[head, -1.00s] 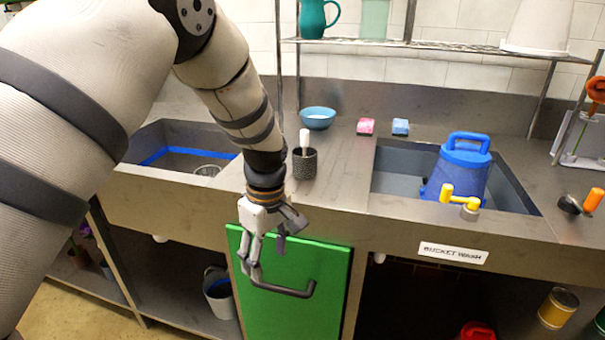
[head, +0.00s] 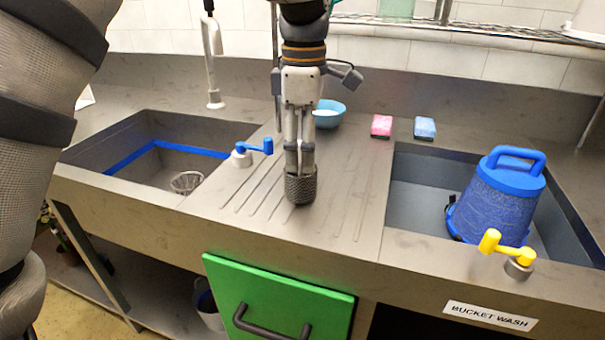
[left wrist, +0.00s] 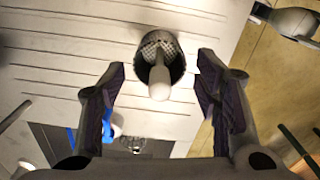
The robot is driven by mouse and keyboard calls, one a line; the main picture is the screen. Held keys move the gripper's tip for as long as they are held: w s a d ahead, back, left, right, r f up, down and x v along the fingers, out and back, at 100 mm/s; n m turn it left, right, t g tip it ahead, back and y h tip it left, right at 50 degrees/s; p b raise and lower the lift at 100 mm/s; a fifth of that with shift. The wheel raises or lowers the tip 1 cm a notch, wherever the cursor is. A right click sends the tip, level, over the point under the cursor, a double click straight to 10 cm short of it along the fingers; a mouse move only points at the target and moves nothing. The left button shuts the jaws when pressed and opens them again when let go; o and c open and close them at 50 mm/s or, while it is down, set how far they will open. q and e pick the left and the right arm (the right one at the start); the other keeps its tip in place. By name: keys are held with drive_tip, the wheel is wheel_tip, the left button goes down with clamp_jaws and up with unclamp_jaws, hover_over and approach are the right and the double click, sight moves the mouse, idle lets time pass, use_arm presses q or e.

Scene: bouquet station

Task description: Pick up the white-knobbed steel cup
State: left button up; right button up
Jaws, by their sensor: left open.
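The steel cup (head: 300,189) is dark grey with a textured surface. It stands upright on the ridged drainboard between the two sinks. Its white knob is hidden behind my gripper in the head view, but shows in the left wrist view (left wrist: 159,83), rising from the cup's round mouth (left wrist: 174,64). My left gripper (head: 300,165) is directly above the cup, pointing down, with its fingers close to the rim. In the left wrist view the fingers are open, one on each side of the knob, with gaps to both. My right gripper is not in view.
A blue tap handle (head: 262,146) stands left of the cup. A blue bowl (head: 328,113), pink sponge (head: 381,126) and blue sponge (head: 425,128) are behind. A blue bucket (head: 497,200) sits in the right sink. The drainboard right of the cup is clear.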

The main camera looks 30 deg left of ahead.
sight(300, 164)
use_arm(q)
drive_tip(key=f, duration=0.5)
drive_tip(key=shift+s+a+f, duration=0.15)
drive_tip(key=shift+a+f, duration=0.1)
drive_tip(key=shift+f, duration=0.15)
drive_tip(key=c, duration=0.9)
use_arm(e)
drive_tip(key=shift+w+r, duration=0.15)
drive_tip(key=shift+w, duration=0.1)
use_arm(q)
drive_tip(key=shift+r, duration=0.1)
